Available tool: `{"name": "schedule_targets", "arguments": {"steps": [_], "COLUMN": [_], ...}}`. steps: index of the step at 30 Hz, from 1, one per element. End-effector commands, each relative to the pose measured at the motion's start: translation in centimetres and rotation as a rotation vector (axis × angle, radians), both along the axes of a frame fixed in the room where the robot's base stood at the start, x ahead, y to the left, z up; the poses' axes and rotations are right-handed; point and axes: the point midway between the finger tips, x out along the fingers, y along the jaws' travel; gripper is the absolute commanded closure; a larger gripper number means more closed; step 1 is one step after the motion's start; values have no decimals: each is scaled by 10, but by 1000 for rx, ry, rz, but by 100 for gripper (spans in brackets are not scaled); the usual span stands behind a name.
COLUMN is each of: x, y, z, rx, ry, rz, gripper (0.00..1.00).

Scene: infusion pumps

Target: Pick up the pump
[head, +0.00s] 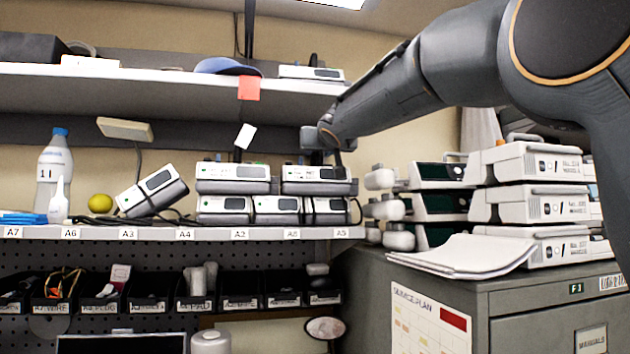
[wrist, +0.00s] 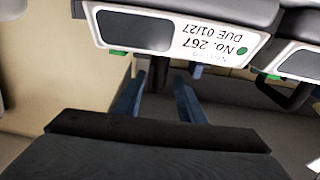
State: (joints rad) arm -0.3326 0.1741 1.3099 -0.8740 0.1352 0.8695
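Several white-and-grey pumps with dark screens stand on the lower shelf in the head view: an upper left one (head: 232,172), an upper right one (head: 316,173), and a lower row including a middle one (head: 277,205). Another pump (head: 152,190) leans tilted at the left. My gripper (head: 322,155) is at the upper right pump, its fingers hard to make out there. In the wrist view, the blue fingers of my gripper (wrist: 158,98) are apart, with nothing clearly held. A pump labelled No. 267 (wrist: 165,30) shows upside down beyond them; which stacked pump it is, I cannot tell.
A grey cabinet (head: 400,272) at the right bears stacked white devices (head: 530,205) and papers (head: 465,256). A bottle (head: 54,175) and yellow ball (head: 100,203) stand at the left. The upper shelf (head: 150,76) hangs above the pumps; black bins (head: 195,303) sit below.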

Motion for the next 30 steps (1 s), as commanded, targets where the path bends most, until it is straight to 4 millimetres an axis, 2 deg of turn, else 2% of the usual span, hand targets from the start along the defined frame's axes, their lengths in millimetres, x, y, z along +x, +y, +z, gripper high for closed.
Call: {"name": "schedule_targets", "arguments": {"steps": [8,17,18,20,24,30], "x": [30,35,35,35,35,34], "y": [4,5,5,5,5,5], "z": [2,1,1,1,1,1], "rx": [0,0,0,0,0,0], "ry": [1,0,0,0,0,0], "rz": [-1,-1,-1,-1,-1,-1], "gripper": [64,64,66,76,100,100]}}
